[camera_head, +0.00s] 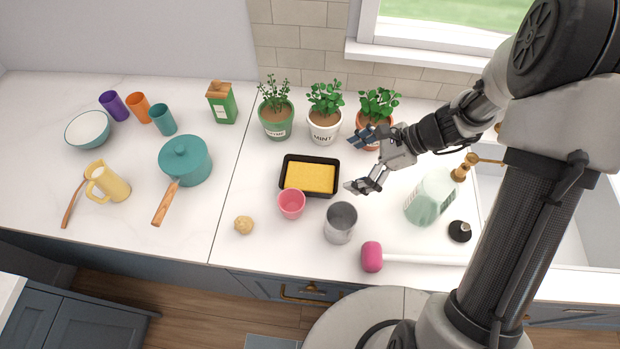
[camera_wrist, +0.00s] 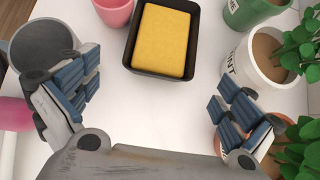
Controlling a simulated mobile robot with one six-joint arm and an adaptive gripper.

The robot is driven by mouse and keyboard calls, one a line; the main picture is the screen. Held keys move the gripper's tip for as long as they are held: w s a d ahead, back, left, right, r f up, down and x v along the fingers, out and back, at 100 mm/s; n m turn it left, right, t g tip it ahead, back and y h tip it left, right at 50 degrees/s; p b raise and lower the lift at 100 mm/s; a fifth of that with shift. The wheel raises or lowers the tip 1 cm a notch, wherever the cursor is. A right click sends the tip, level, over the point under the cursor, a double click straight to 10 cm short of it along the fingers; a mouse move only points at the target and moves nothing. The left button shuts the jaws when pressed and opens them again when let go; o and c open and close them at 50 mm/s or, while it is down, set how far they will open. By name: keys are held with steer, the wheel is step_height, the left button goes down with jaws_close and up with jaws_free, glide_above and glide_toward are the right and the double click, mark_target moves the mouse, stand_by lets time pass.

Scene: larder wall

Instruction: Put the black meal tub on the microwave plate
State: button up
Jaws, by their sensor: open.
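The black meal tub (camera_head: 310,192) is a shallow rectangular tray holding a flat yellow filling. It sits on the white counter in front of the potted herbs, and it also shows at the top middle of the wrist view (camera_wrist: 164,70). My gripper (camera_head: 358,162) is open and empty to the right of the tub, above the counter. In the wrist view the two fingers (camera_wrist: 150,92) are spread wide, with the tub ahead between them and not touched. No microwave or microwave plate shows in either view.
A pink cup (camera_head: 291,204) stands close at the tub's front, with a grey metal cup (camera_head: 340,223) nearby. Potted herbs (camera_head: 325,115) line the back. A soap bottle (camera_head: 432,197) stands right, by the sink. A teal pot (camera_head: 186,162) is left.

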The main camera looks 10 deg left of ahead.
mark_target(306, 180)
steer(key=b+x, duration=0.3)
steer(key=x, duration=0.9)
steer(key=shift+w+r+b, duration=0.1)
steer(key=shift+w+b, duration=0.05)
steer(key=shift+b, duration=0.15)
steer(key=shift+r, duration=0.1)
steer(key=shift+c, duration=0.4)
steer(key=c, duration=1.1)
steer(key=shift+r, duration=0.1)
